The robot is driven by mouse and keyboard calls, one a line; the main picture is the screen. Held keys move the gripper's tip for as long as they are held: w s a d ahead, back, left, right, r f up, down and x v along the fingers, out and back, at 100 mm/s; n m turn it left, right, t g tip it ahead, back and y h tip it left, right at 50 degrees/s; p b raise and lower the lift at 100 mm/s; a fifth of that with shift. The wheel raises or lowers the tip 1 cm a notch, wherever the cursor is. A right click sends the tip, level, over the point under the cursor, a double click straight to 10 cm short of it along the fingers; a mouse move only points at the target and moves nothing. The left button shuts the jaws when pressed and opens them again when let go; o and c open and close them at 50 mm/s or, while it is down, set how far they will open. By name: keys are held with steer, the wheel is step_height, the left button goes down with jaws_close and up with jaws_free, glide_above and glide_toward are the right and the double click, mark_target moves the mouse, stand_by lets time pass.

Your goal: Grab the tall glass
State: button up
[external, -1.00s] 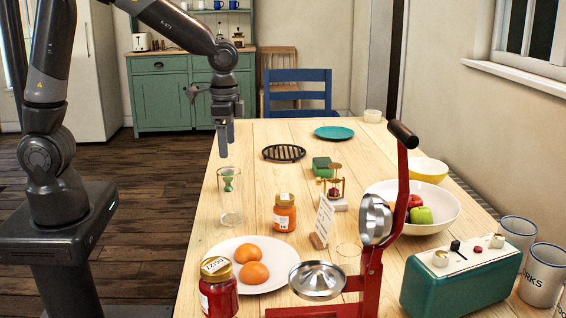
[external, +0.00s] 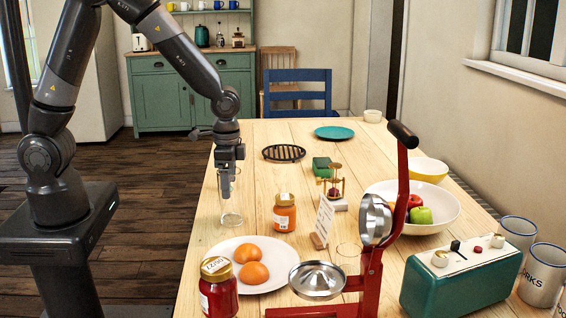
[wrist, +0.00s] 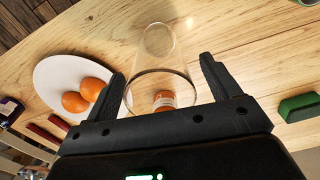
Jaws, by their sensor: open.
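The tall glass (external: 231,212) is clear and stands upright on the left side of the wooden table. My gripper (external: 228,190) points down at the top of the glass in the external view, and its fingers overlap the upper part of it. In the wrist view the glass (wrist: 160,60) shows between the two fingers of my gripper (wrist: 165,85), which are apart with one on each side of its rim. I cannot tell whether either finger touches the glass.
An orange-filled jar (external: 284,214) stands just right of the glass. A white plate (external: 225,245) with oranges lies in front, beside a red jar (external: 218,290). A red juicer press (external: 372,270) stands at the right front. A black trivet (external: 283,153) lies behind.

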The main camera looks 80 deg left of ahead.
steer(key=c, duration=1.6)
steer(key=shift+r, duration=0.15)
